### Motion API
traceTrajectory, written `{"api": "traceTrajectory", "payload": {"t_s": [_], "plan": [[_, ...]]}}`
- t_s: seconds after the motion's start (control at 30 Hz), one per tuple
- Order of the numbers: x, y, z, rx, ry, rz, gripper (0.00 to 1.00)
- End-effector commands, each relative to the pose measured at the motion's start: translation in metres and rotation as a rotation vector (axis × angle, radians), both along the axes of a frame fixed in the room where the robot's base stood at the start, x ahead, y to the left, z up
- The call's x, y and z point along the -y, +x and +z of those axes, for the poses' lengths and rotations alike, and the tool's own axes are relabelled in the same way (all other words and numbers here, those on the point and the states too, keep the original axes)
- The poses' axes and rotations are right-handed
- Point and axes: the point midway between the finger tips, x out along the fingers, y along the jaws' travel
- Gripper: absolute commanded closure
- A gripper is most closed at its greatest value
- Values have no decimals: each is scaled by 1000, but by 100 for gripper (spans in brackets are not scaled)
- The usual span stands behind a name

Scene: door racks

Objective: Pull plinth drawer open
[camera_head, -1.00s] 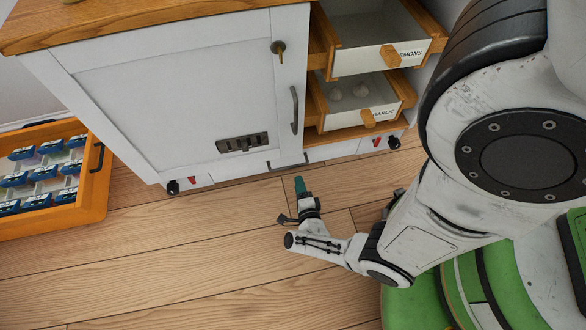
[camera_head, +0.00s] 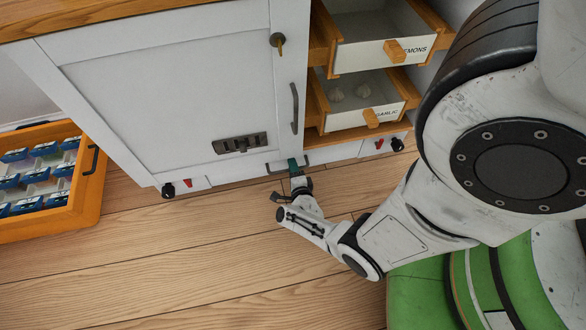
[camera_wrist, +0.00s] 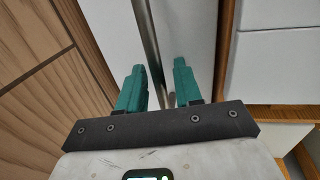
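The plinth drawer (camera_head: 240,168) is the low white front at the foot of the white cabinet, and it looks shut. Its dark bar handle (camera_head: 271,169) is partly hidden by my gripper. My gripper (camera_head: 293,164), with green fingers, reaches down to this handle. In the wrist view the gripper (camera_wrist: 158,68) is open, its two green fingers apart. The metal handle bar (camera_wrist: 148,32) runs between them, closer to the left finger. Contact with the bar cannot be told.
The cabinet door (camera_head: 170,95) is shut above. At right, an upper drawer (camera_head: 370,52) and a garlic drawer (camera_head: 350,118) stand open. An orange-framed drawer (camera_head: 88,190) with blue boxes juts out at left. The wooden floor (camera_head: 180,260) in front is clear.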

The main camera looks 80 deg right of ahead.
Motion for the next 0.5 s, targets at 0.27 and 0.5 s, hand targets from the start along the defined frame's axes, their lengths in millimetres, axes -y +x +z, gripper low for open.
{"api": "traceTrajectory", "payload": {"t_s": [0.27,0.5], "plan": [[0,0,0,0,0,0,92],[0,0,0,0,0,1,100]]}}
